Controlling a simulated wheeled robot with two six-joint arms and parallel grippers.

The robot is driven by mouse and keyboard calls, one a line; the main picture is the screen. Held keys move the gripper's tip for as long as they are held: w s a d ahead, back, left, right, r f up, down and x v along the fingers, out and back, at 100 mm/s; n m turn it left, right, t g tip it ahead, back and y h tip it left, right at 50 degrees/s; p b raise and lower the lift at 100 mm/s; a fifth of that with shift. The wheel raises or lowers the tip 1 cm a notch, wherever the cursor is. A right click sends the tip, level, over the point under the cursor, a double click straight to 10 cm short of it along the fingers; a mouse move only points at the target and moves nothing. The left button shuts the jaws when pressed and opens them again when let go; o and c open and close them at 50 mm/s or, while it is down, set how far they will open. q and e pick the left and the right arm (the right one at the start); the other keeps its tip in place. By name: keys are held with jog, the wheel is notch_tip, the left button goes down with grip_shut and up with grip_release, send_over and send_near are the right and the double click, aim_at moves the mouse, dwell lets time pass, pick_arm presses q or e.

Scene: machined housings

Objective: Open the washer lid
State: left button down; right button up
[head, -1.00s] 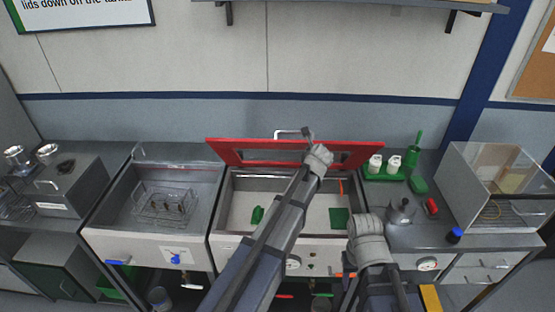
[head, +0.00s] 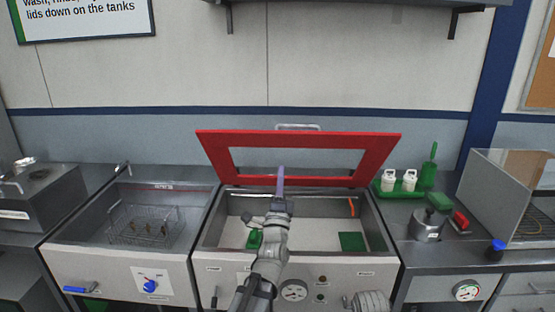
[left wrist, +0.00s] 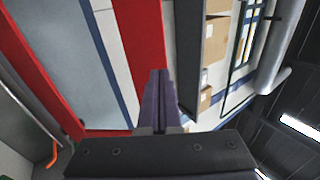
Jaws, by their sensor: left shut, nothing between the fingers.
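The washer lid (head: 370,155) is a red frame with a window. It stands raised at the back of the washer tank (head: 300,262), with its handle (head: 297,127) at the top edge. The red frame also shows in the left wrist view (left wrist: 140,35). My left gripper (head: 281,172) is shut and empty, pointing up over the tank in front of the lid's lower bar. Its closed fingers (left wrist: 157,90) show in the left wrist view; whether they touch the lid is unclear.
A tank with a wire basket (head: 143,225) stands on the left. Green pieces lie in the washer. White bottles (head: 389,180) in a green tray, a metal can (head: 427,225) and a clear-walled box (head: 490,200) stand on the right counter.

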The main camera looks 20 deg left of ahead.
aim_at(277, 134)
pick_arm(q)
jog(key=shift+n+y, duration=0.6)
jog(key=shift+y, duration=0.1)
jog(key=p+x, duration=0.2)
jog(key=x, duration=0.2)
jog(key=a+p+x, duration=0.1)
jog(key=p+x, duration=0.2)
jog(key=x, duration=0.1)
jog(key=p+x, duration=0.2)
jog(key=x, duration=0.3)
jog(key=shift+s+a+r+p, duration=0.2)
jog(key=shift+s+p, duration=0.1)
jog(key=shift+s, duration=0.05)
pick_arm(e)
notch_tip(277, 134, up, 7)
jog(key=shift+f, duration=0.15)
